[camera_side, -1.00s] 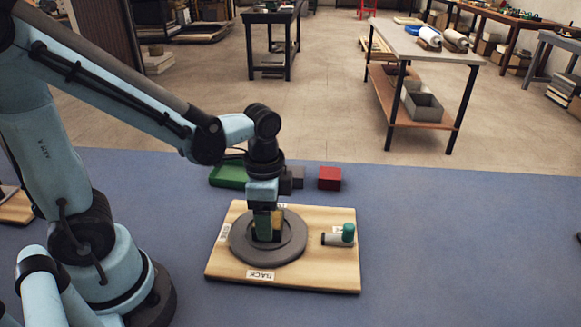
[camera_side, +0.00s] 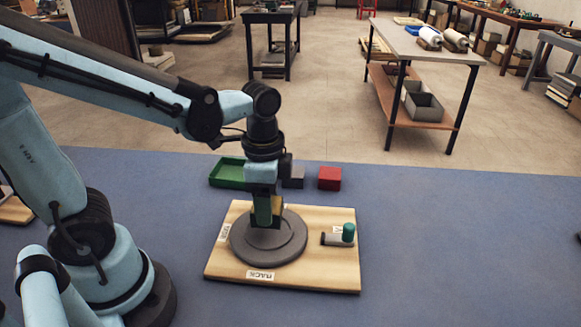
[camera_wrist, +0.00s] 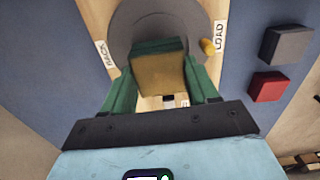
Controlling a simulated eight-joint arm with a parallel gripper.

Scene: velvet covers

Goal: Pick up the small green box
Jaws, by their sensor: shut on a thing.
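The small green box (camera_wrist: 158,70), with a green edge and a tan-brown face, sits between the green fingers of my gripper (camera_wrist: 160,88) in the wrist view. My gripper (camera_side: 264,212) is shut on it. In the side view the fingers point down over the round grey disc (camera_side: 290,252), and the box shows only as a yellowish patch beside them. Whether its lower end is clear of the disc is hard to tell. The disc also shows behind the box in the wrist view (camera_wrist: 135,22).
The disc lies on a wooden board (camera_side: 225,268) with white labels. Behind are a green tray (camera_side: 228,173), a dark grey block (camera_side: 292,178) and a red block (camera_side: 329,178). The blue mat is clear at right.

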